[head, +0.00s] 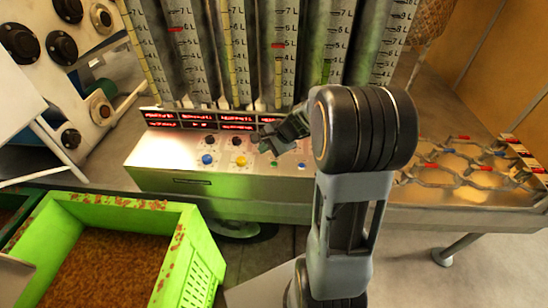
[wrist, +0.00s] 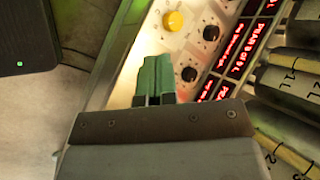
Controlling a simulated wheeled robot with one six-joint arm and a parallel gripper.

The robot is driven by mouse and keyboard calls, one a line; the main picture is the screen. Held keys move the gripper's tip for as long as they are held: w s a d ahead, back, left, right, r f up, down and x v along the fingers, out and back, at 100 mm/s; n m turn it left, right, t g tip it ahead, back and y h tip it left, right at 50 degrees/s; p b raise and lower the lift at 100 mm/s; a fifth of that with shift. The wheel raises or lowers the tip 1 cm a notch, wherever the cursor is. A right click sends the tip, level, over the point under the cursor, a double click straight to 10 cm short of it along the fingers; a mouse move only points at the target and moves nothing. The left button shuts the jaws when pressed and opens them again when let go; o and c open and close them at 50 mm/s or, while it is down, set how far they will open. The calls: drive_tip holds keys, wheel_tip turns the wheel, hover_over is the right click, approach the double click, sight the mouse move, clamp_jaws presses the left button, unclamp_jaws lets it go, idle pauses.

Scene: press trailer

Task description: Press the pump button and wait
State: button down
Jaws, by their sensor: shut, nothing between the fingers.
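The control panel (head: 180,178) has a row of round coloured buttons. In the head view I see a blue button (head: 207,159), a yellow button (head: 241,160), a small green button (head: 274,163) and another blue one (head: 301,165). No label shows which is the pump button. My gripper (head: 268,146) is over the panel, right of the yellow button, its fingers shut and empty. In the wrist view the green fingertips (wrist: 154,72) are together, below the yellow button (wrist: 173,21). They hide the panel behind them; contact cannot be told.
Black knobs (head: 238,140) and red displays (head: 160,119) line the panel's back, below tall graduated cylinders (head: 283,50). A green crate (head: 203,255) of brown grains stands at lower left. A tray with hexagonal cells (head: 435,175) lies at right.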

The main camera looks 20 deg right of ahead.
drive_tip(key=w+d+f+m+t+p, duration=0.1)
drive_tip(key=w+d+m, duration=0.3)
drive_tip(key=d, duration=0.1)
drive_tip(key=shift+f+t, duration=0.3)
drive_tip(key=shift+f, duration=0.05)
drive_tip(key=shift+f, duration=0.1)
drive_tip(key=b, duration=0.6)
hover_over(274, 165)
wheel_tip(274, 165, down, 8)
drive_tip(key=shift+r, duration=0.15)
drive_tip(key=shift+f+b, duration=0.35)
drive_tip(key=shift+f, duration=0.1)
drive_tip(key=shift+f, duration=0.1)
idle(1.2)
drive_tip(key=shift+f+b, duration=0.35)
drive_tip(key=shift+b, duration=0.2)
